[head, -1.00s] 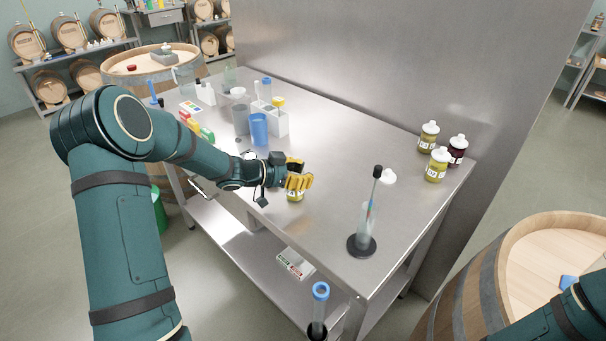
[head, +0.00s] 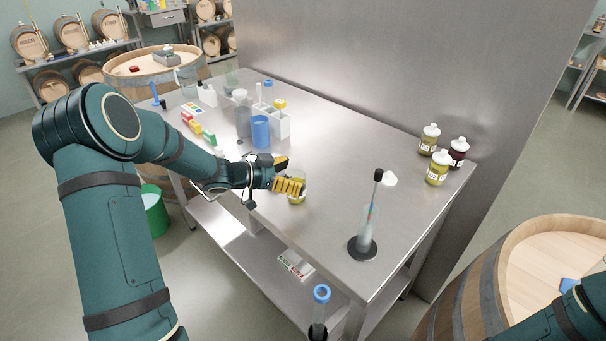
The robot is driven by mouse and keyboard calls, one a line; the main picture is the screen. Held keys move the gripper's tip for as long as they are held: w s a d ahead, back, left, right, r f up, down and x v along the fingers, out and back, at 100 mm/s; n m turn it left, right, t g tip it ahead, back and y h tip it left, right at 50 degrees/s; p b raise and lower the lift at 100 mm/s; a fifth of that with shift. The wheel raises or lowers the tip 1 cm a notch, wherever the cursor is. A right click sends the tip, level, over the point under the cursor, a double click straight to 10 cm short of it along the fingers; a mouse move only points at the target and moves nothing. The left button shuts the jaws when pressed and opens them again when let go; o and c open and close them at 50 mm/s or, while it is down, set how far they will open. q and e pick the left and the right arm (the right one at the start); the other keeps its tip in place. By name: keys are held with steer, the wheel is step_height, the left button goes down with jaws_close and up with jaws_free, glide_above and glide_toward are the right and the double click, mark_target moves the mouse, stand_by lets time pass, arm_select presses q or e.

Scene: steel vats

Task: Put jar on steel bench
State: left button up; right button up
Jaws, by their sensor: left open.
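A small glass jar (head: 298,190) with yellow-green contents stands upright on the steel bench (head: 325,160), near its front edge. My left gripper (head: 290,184) is open just left of the jar, with its yellow fingers beside it and partly in front of it. I cannot tell whether a finger still touches the glass. My right arm shows only at the lower right corner; its gripper is out of view.
Several capped bottles (head: 437,168) stand at the right end. Bench between is clear.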

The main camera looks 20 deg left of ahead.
arm_select(q)
steer(key=p+v, duration=0.1)
steer(key=v, duration=0.7)
steer(key=shift+s+a, duration=0.15)
steer(key=shift+s, duration=0.05)
